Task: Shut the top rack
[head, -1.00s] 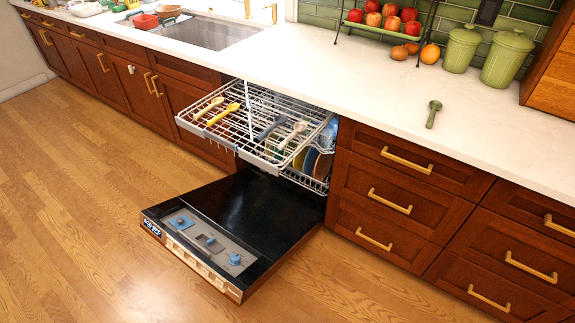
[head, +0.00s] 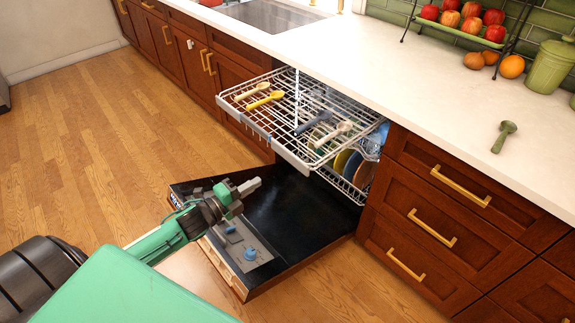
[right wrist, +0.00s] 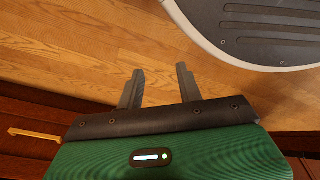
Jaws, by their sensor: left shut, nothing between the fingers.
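The top rack (head: 283,138) of the dishwasher is pulled out over the open door (head: 285,215). It holds several utensils, among them a yellow spoon (head: 266,99), a cream spoon (head: 252,91), a blue one (head: 313,122) and a pale one (head: 334,133). My left gripper (head: 254,186) is shut and empty, above the open door and below and in front of the rack's front edge, apart from it. My right gripper (right wrist: 160,88) shows in the right wrist view, its fingers apart with nothing between them, over the wooden floor.
The lower rack (head: 345,184) holds plates inside the dishwasher. Drawers with brass handles (head: 432,228) stand to the right. A white counter (head: 420,90) runs above, with a green spoon (head: 504,136) and a fruit stand (head: 465,35). The floor (head: 90,140) at left is clear.

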